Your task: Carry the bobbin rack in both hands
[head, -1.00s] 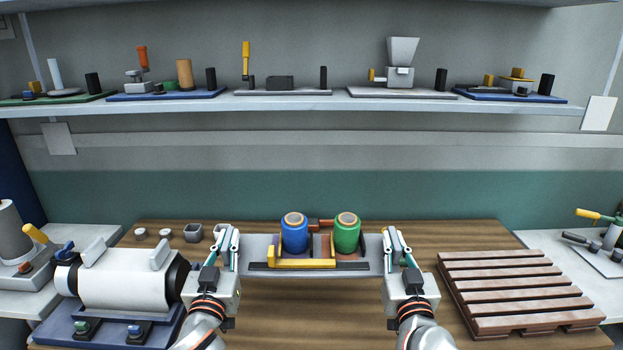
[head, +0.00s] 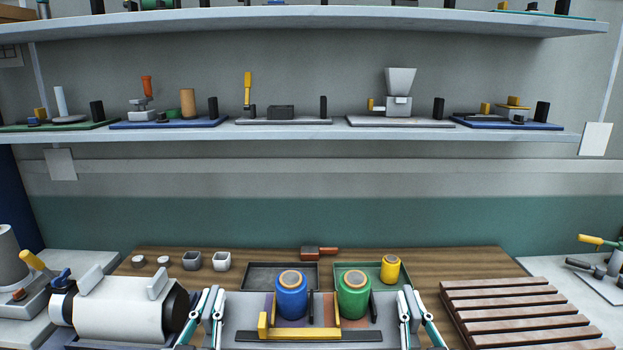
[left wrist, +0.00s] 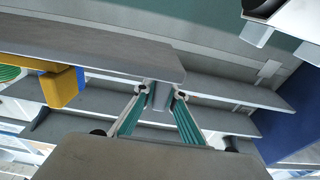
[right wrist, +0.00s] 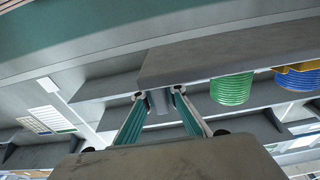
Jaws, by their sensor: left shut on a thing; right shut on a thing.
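The bobbin rack (head: 243,306) is a grey board at the bottom middle of the head view. It bears an upright blue bobbin (head: 292,299), an upright green bobbin (head: 354,300), a yellow angled bar (head: 290,333) and dark strips. My left gripper (head: 212,303) is shut at the rack's left end, my right gripper (head: 412,303) at its right end. In the left wrist view the fingers close on a grey tab (left wrist: 160,97) at the board's end; the right wrist view shows the same at the other tab (right wrist: 158,102). The rack looks roughly level.
Behind the rack on the wooden table lie two shallow trays (head: 255,268), a yellow bobbin (head: 390,268) and a red-brown block (head: 318,252). A white roller machine (head: 120,310) stands left, a slatted pallet (head: 515,315) right. Small cups (head: 222,261) sit at back left.

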